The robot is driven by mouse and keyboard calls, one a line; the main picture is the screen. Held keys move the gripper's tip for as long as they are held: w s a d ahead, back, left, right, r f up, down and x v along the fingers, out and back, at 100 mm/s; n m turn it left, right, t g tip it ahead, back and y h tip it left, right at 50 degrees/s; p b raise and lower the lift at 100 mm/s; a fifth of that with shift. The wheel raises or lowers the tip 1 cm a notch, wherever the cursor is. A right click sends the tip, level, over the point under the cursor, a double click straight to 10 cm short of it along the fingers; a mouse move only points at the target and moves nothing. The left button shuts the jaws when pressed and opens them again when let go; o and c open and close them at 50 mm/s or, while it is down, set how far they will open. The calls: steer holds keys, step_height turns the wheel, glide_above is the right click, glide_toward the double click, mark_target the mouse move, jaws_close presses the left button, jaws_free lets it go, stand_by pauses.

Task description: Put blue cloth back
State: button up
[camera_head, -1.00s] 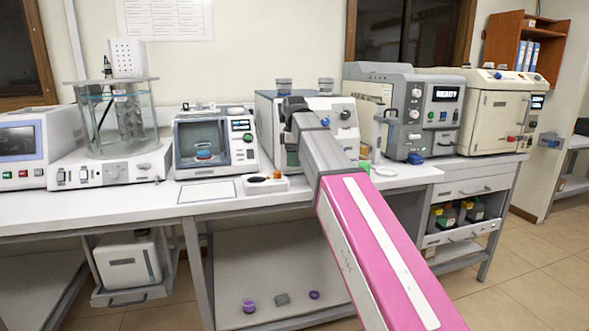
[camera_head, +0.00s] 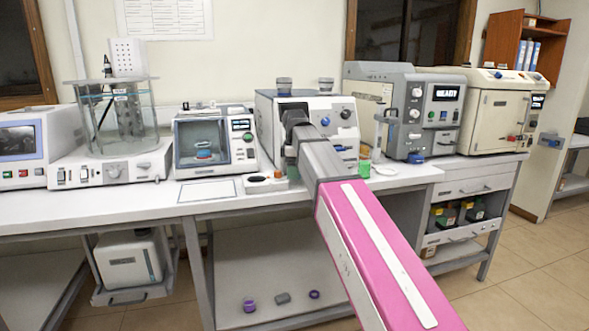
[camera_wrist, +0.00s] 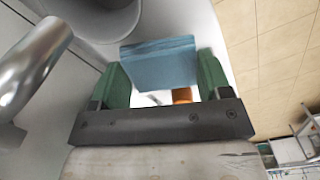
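In the wrist view my gripper (camera_wrist: 160,68) has two green fingers, one at each side of a folded blue cloth (camera_wrist: 160,62). The fingers look closed against the cloth's side edges, and the cloth sits level between them. In the head view my arm reaches to the front of a white machine (camera_head: 341,122) with a blue knob. The gripper's fingers and the cloth are hidden there behind my arm.
In the wrist view a shiny metal cylinder (camera_wrist: 38,62) is close on the left and a grey rounded part (camera_wrist: 105,18) is above. An orange thing (camera_wrist: 182,95) shows beyond the gripper. The bench (camera_head: 150,200) has some bare surface at its front left.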

steer(key=shift+o, duration=0.7)
step_height(320, 180, up, 13)
steer(key=shift+f, duration=0.15)
